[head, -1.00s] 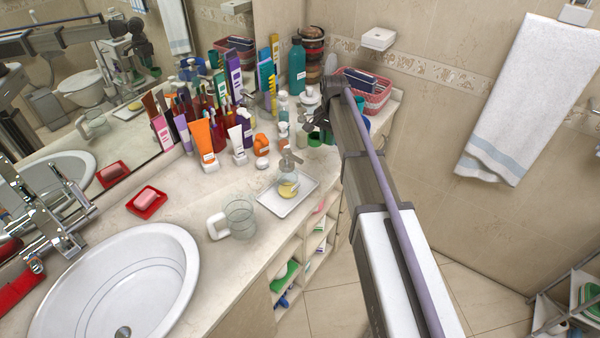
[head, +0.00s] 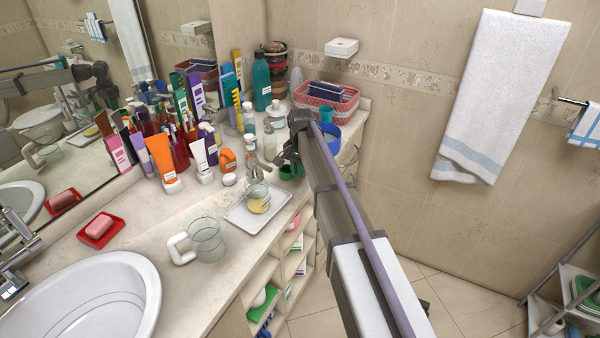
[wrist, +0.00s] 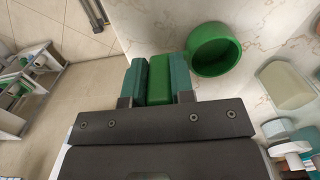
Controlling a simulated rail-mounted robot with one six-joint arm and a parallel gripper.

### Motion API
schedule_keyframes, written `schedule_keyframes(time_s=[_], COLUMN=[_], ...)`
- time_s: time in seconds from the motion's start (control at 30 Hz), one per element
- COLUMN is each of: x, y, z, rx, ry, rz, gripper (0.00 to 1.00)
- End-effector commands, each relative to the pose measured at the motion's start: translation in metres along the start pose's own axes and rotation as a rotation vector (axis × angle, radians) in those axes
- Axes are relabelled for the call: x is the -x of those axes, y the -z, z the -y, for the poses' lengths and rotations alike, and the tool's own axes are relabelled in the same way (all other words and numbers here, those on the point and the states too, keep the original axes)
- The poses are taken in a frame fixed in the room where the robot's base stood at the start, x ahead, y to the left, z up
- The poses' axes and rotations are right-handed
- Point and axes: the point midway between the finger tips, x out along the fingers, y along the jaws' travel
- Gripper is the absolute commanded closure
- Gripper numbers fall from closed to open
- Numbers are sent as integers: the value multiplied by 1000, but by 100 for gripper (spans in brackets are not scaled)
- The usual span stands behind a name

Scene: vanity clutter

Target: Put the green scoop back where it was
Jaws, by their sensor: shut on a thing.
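The green scoop has a round, hollow cup (wrist: 213,50), seen in the wrist view just right of my gripper's fingers. My gripper (wrist: 158,82) is shut on a green piece between its two teal fingers, which looks like the scoop's handle. I cannot tell whether the cup touches the counter.
A white tray (head: 236,216) holds a glass with something yellow. A glass mug (head: 206,240) stands closer. Bottles and tubes crowd the mirror side. A pink basket (head: 350,106) and blue bowl (head: 328,137) stand at the far end. Open shelves (head: 262,277) lie below the counter edge.

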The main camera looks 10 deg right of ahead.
Motion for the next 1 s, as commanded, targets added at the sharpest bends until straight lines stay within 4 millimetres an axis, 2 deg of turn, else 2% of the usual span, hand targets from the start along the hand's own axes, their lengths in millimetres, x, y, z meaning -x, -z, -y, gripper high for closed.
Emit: schedule_keyframes(time_s=[0.07,0.1,0.37,0.67,0.77,0.87,1.0], x=[-4,-4,-3,2,16,39,78], y=[0,0,0,0,0,0,0], z=[0,0,0,0,0,0,0], rx=[0,0,0,0,0,0,0], ry=[0,0,0,0,0,0,0], rz=[0,0,0,0,0,0,0], gripper=[100,76,52,52,52,52,52])
